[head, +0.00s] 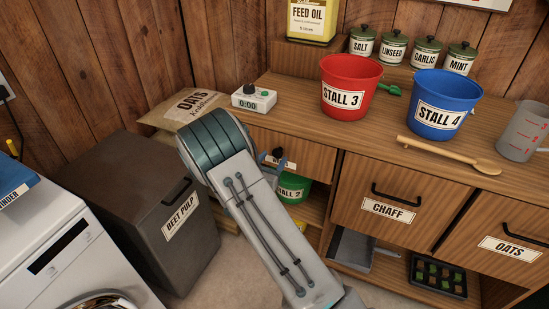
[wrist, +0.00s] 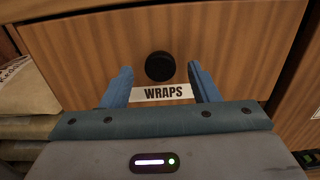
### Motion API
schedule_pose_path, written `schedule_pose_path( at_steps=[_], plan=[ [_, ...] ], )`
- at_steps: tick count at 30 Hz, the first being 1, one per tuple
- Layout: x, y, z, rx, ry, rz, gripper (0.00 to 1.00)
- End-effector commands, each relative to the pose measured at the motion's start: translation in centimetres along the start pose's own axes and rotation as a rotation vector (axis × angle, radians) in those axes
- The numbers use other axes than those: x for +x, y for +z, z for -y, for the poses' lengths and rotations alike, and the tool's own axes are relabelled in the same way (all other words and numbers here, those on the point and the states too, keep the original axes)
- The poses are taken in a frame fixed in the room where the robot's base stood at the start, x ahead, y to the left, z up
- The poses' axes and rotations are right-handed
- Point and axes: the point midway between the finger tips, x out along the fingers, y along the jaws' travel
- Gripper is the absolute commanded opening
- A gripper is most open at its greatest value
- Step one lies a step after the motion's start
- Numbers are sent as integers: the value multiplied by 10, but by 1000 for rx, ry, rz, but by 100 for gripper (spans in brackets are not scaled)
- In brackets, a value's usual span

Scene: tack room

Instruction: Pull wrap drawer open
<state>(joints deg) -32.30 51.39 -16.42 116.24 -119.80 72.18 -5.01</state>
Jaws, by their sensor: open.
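The wraps drawer (wrist: 230,50) has a wooden front with a round black knob (wrist: 160,66) and a white label reading WRAPS (wrist: 162,92). It looks closed. My gripper (wrist: 160,75) is open in the wrist view, its two blue fingers pointing at the drawer front, one on each side of the knob. I cannot tell how near the fingertips are to the front. In the head view the drawer front (head: 312,153) is partly hidden behind my arm, and only a bit of my gripper (head: 272,157) shows beside the knob.
Red (head: 349,88) and blue (head: 441,106) buckets, a wooden spoon (head: 450,156) and a timer (head: 254,98) stand on the counter. The chaff (head: 360,190) and oats (head: 480,230) fronts are to the right.

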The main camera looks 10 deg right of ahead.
Motion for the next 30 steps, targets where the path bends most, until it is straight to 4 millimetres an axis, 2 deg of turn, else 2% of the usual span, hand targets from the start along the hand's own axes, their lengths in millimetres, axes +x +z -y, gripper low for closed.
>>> schedule_pose_path(
  at_steps=[6,14,17,20,21,26,30],
  plan=[
    [16,0,0,-2,0,0,55],
    [18,0,0,-1,0,0,55],
    [18,0,0,-1,0,0,33],
    [18,0,0,-1,0,0,5],
    [18,0,0,-1,-1,0,0],
    [16,0,0,-1,0,-1,0],
    [7,0,-2,-1,2,-2,0]
  ],
)
